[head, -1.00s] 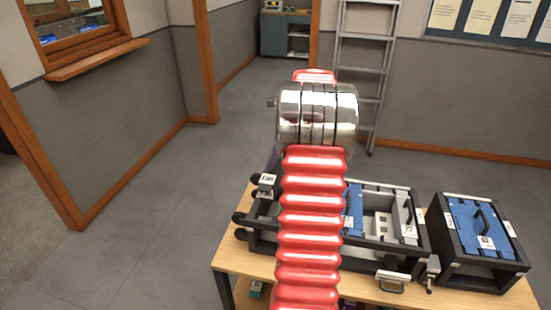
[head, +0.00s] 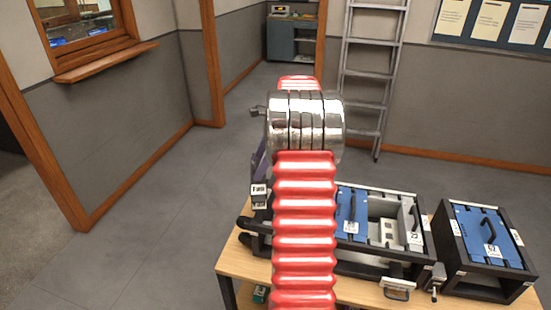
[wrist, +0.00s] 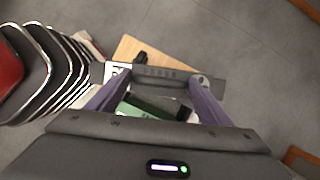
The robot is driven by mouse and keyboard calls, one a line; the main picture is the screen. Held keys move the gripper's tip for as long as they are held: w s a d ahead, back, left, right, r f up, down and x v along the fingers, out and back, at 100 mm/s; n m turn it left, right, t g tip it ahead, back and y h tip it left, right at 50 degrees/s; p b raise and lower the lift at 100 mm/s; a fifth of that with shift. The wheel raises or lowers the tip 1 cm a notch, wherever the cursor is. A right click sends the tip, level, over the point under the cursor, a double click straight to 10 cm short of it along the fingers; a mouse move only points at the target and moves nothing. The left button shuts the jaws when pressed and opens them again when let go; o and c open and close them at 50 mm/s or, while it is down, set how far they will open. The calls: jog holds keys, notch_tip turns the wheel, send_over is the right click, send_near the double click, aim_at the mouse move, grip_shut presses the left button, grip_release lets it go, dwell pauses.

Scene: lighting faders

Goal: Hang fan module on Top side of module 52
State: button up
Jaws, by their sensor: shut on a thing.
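The fan module, a grey part with a white "Fan" label (head: 258,189), is held by my gripper left of my red arm. In the wrist view the grey bar of the fan module (wrist: 165,76) lies across the purple fingers of my gripper (wrist: 156,90), which are shut on it. It appears raised above the left end of the black rack (head: 378,268). A blue module (head: 352,205) sits in that rack. Another blue-topped module (head: 480,222) stands in a black box at the right. Its label looks like 52 or 57; I cannot tell for sure.
The wooden table (head: 240,290) carries the rack and the box. My arm hides the rack's middle-left part. A ladder (head: 372,80) leans at the back wall. The floor at the left is clear.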

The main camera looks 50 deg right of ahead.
jog(key=w+a+f+n+g+h, duration=0.1)
jog(key=w+a+f+n+g, duration=0.1)
jog(key=a+n, duration=0.7)
jog(key=w+a+f+n+g+h, duration=0.1)
jog(key=a+n, duration=0.8)
jog(key=a, duration=1.1)
jog(key=w+a+f+n+g+h, duration=0.1)
jog(key=w+a+f+n+g, duration=0.3)
jog(key=a+n, duration=0.5)
jog(key=w+a, duration=0.2)
jog(key=a, duration=0.4)
jog(key=shift+w+n+g, duration=0.15)
jog(key=shift+n+g, duration=0.15)
jog(key=shift+a+f, duration=0.1)
